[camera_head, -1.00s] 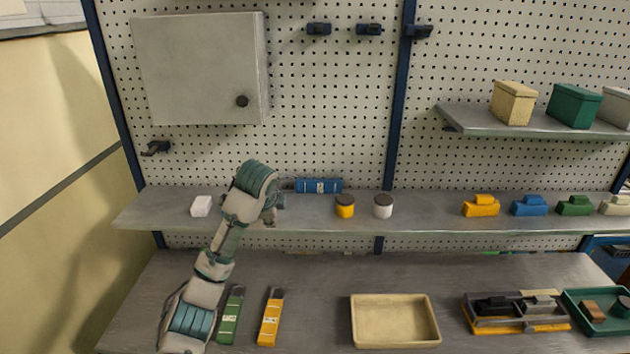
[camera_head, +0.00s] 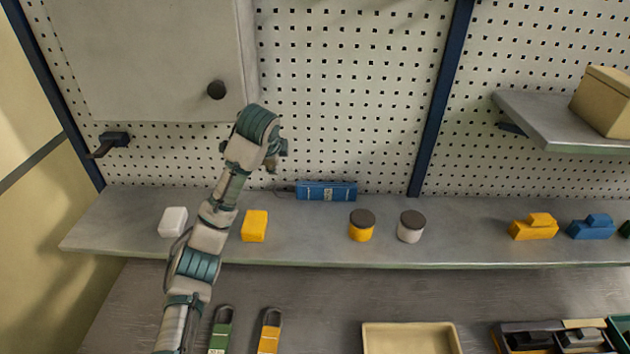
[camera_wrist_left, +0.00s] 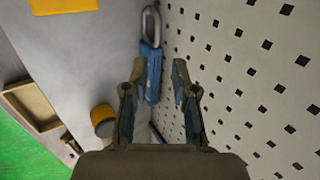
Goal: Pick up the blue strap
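The blue strap (camera_head: 327,191) lies lengthwise along the back of the upper shelf, close to the pegboard. My left gripper (camera_head: 276,161) is just left of the strap and slightly higher in the head view. In the left wrist view the blue strap (camera_wrist_left: 151,68), with its grey loop end, shows beyond and between the two fingers. The left gripper (camera_wrist_left: 158,72) is open with nothing held, and the fingers look apart from the strap. Part of the strap is hidden by the near finger. My right gripper is not in view.
The pegboard rises close behind the strap. A yellow block (camera_head: 255,226), a white block (camera_head: 173,221) and two lidded jars (camera_head: 361,226) stand on the shelf (camera_head: 300,246). A grey cabinet (camera_head: 160,60) hangs above left. The lower bench holds green (camera_head: 221,335) and yellow straps (camera_head: 269,334).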

